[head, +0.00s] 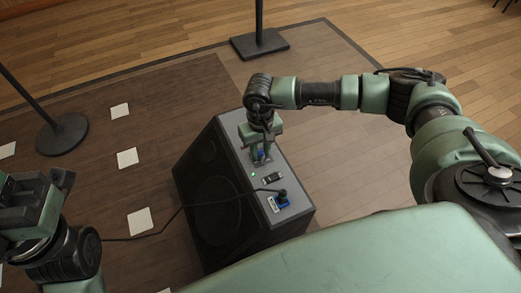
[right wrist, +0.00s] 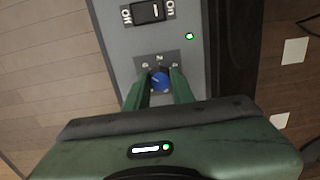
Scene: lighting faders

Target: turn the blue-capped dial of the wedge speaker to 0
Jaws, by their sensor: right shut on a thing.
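The black wedge speaker (head: 213,205) stands on the floor in the head view, with a grey control panel on top. The blue-capped dial (right wrist: 160,80) sits on that panel in the right wrist view. A pale pointer mark shows on its cap, toward the upper left. A "2" is printed above it, with small marks on both sides that are hard to read. My right gripper (right wrist: 160,88) is shut on the dial, one finger at each side. My left gripper (head: 35,205) is at the left edge of the head view, away from the speaker; its fingers do not show clearly.
A rocker switch (right wrist: 149,11) marked On and Off and a lit green lamp (right wrist: 189,36) are near the dial. A black plug (head: 281,196) with a cable sits in a blue socket on the panel. Stand bases (head: 63,134) and white floor squares (head: 127,158) lie beyond.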

